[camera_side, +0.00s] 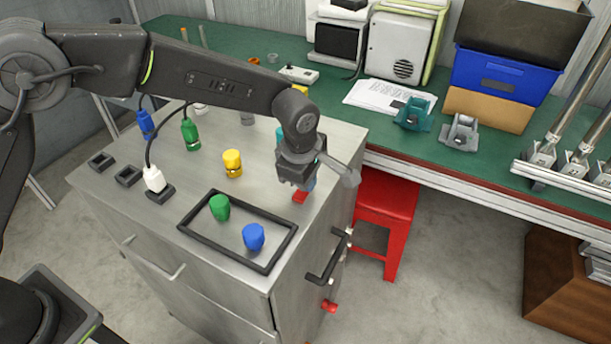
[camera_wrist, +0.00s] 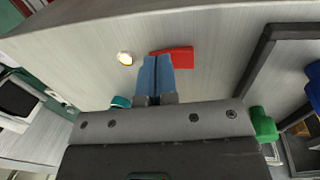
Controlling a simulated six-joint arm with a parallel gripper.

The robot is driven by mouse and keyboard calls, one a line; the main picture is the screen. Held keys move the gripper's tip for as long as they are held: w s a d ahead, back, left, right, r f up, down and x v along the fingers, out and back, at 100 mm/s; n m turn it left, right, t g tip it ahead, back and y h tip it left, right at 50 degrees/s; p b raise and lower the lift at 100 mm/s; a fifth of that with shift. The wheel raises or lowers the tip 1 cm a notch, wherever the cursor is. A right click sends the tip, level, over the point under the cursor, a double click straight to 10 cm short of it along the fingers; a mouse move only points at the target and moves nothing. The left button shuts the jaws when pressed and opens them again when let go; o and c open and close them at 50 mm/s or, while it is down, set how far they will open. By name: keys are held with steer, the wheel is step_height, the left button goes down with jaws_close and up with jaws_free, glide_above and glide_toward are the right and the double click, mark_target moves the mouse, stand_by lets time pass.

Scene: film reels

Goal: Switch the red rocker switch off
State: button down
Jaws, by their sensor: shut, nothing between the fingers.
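The red rocker switch (camera_side: 300,197) is on the grey cabinet top, just below my gripper in the side view. In the wrist view the red switch (camera_wrist: 180,56) lies just beyond the fingertips, which overlap its left part. My gripper (camera_side: 308,186) points down at the cabinet top. In the wrist view its blue fingers (camera_wrist: 157,62) are together with nothing between them. I cannot tell whether the fingertips touch the switch. A small, bright, pale-yellow round light (camera_wrist: 125,58) is beside the switch in the wrist view.
A black-rimmed tray area (camera_side: 203,240) with a green piece (camera_side: 219,207) and a blue piece (camera_side: 253,237) is in front. A yellow piece (camera_side: 232,162) stands to the left. A teal piece (camera_wrist: 121,101) is near the fingers. A black handle (camera_side: 328,262) sticks out at the cabinet's right side.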

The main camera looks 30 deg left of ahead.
steer(key=shift+w+f+g, duration=0.2)
steer(key=shift+f+g, duration=0.2)
steer(key=shift+g, duration=0.1)
steer(key=shift+s, duration=0.25)
steer(key=shift+s+r, duration=0.1)
steer(key=shift+s, duration=0.65)
step_height(320, 180, up, 14)
steer(key=s, duration=0.2)
